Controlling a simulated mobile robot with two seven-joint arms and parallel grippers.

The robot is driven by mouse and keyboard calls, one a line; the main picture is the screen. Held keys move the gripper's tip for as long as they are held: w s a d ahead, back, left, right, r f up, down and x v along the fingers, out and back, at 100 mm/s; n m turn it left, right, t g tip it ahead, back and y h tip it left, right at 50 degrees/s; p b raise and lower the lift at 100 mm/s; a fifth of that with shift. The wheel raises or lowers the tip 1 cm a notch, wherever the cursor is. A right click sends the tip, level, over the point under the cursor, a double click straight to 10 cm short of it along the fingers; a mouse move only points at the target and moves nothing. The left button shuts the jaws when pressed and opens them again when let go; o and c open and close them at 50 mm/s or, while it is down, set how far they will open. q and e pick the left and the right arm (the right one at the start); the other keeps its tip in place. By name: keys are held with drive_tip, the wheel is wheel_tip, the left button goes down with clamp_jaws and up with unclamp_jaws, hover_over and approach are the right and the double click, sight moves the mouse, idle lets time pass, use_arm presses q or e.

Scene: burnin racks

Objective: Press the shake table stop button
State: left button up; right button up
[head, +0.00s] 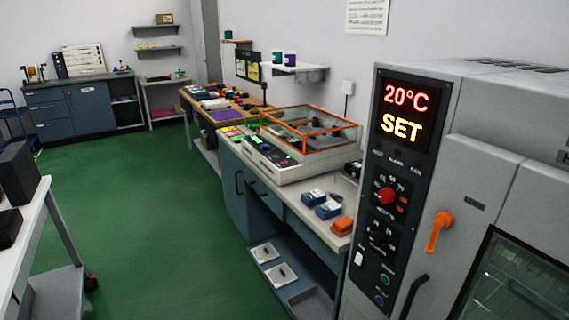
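The likely shake table (310,158) stands on the bench in the middle of the head view, a pale machine with an orange-framed clear cover (322,142) on top. Its sloping front control panel (262,153) faces left and carries a small lit green display and several small buttons. A tiny red spot (285,162) near the panel's near end may be a stop button, but it is too small to tell. Neither of my grippers shows.
A grey oven-like cabinet (470,110) reading 20°C fills the right side, with an orange handle (439,231). Blue boxes (327,209) and an orange item (341,227) lie on the bench's near end. A white table (35,205) stands left. Green floor (130,210) between is clear.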

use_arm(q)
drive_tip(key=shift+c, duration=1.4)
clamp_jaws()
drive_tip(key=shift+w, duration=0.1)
